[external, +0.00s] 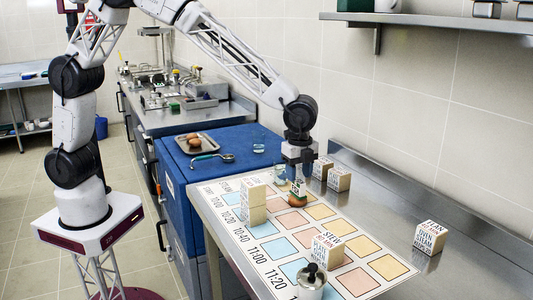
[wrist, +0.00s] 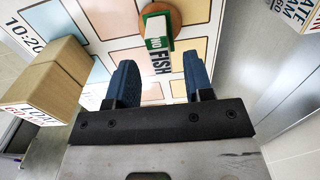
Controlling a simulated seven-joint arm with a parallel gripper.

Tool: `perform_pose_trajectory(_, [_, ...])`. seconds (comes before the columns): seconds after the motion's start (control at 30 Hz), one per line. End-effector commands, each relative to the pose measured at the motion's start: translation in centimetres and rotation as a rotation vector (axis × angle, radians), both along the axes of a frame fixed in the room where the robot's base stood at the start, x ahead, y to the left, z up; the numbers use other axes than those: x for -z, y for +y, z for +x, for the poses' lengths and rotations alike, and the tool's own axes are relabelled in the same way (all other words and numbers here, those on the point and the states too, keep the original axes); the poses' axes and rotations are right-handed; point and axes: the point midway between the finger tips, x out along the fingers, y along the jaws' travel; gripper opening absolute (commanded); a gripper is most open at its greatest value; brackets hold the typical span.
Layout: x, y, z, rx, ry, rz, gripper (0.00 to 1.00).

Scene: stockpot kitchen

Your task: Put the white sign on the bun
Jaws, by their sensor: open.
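The white sign (wrist: 157,42), with green edges and the words "NO FISH", is in front of my gripper in the wrist view. It overlaps the round brown bun (wrist: 172,15) there. In the external view the bun (external: 297,200) sits on the printed chart, with the small sign (external: 299,186) standing at its top and appearing to rest on it. My gripper (wrist: 160,82) is open, its two blue fingers apart and empty, with the sign beyond the gap between them. In the external view my gripper (external: 300,167) is just above the sign.
Stacked lettered blocks (external: 253,203) stand left of the bun, and more blocks (external: 338,180) behind it. Another block (external: 327,249) and a metal pot (external: 311,283) are nearer the front. A block (external: 429,237) stands at right. The printed chart (external: 262,250) has free coloured squares.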

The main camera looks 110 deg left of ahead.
Motion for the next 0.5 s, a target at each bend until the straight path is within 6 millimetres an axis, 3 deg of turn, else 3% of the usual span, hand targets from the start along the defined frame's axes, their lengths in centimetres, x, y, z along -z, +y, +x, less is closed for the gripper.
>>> perform_pose_trajectory(0.2, [-3.7, 0.0, 0.0, 0.000, -0.002, 0.001, 0.47])
perform_pose_trajectory(0.5, [-6.8, 0.0, 0.0, 0.000, -0.001, 0.000, 0.47])
